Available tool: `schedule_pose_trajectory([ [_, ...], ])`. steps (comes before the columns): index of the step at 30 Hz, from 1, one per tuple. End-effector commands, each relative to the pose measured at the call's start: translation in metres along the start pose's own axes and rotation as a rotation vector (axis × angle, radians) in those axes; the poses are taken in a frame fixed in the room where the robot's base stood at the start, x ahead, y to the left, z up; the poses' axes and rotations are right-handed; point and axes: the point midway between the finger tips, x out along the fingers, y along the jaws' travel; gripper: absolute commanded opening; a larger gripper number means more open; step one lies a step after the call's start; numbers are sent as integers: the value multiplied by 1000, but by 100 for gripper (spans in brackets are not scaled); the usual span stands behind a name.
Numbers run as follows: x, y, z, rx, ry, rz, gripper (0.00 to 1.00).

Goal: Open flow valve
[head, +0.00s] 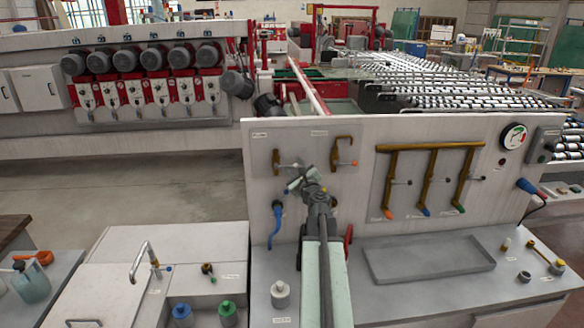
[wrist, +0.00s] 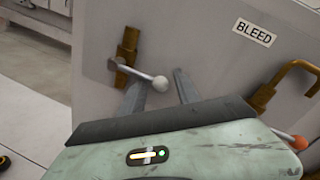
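The left valve on the upright panel has a brass body (head: 276,162) and a lever pointing right, roughly level, ending in a pale grey ball. The label above it is too small to read. In the wrist view its brass body (wrist: 127,46) and ball knob (wrist: 160,84) show clearly. My gripper (head: 299,178) is at this valve and partly hides its lever in the head view. In the wrist view my gripper (wrist: 160,76) is open, with the ball appearing between its two fingers. I cannot tell whether either finger touches it.
The bleed valve, with an orange knob (head: 354,163) and bent brass pipe, is close on the right under the label BLEED (wrist: 254,33). Three brass valves (head: 425,180) are farther right. A grey tray (head: 428,260) lies on the counter.

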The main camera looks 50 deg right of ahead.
Motion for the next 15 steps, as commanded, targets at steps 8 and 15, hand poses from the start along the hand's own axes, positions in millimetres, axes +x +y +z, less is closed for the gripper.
schedule_pose_trajectory([
  [8,1,5,4,1,-5,7,0],
  [15,2,8,6,2,-8,11,0],
])
